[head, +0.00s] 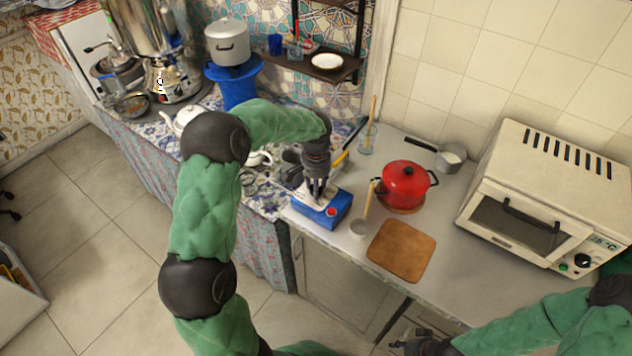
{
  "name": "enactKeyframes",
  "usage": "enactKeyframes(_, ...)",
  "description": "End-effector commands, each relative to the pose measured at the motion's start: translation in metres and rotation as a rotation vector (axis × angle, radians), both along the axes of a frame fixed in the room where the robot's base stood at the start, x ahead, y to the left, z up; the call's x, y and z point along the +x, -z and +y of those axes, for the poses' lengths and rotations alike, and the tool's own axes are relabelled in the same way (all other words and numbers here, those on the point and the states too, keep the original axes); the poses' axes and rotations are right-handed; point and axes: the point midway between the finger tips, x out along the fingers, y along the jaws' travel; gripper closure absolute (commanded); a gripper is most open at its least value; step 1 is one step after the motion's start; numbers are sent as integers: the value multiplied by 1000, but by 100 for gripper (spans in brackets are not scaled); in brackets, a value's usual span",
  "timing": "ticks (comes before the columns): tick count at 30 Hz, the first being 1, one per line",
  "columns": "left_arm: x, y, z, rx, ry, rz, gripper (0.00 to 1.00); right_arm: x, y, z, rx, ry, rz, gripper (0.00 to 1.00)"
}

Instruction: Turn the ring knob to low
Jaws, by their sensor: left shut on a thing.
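I cannot tell for certain which part is the ring knob. The toaster oven (545,205) at the right has a small black knob (582,261) on its front, below a lit display. My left gripper (316,196) points down at the top of a blue and white box (336,213) with a red round spot on its side. It is shut on what looks like the top of this box; its fingers hide the contact. My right gripper (412,340) is at the bottom edge, low in front of the counter, and its fingers are too unclear to read.
A saucepan (449,157) is behind. A steel samovar (147,27) and a lidded pot (228,43) stand at the back left.

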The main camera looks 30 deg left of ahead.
Motion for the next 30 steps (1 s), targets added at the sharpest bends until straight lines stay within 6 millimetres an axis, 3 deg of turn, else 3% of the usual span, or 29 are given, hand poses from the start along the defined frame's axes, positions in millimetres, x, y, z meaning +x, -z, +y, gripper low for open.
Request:
enactKeyframes(15, -1, 0, 0, -2, 368, 2, 93, 0, -28, 0, 0, 0, 0, 57)
enactKeyframes(30, 0, 1, 0, -1, 464, 0, 93, 0, -32, 0, 0, 0, 0, 57)
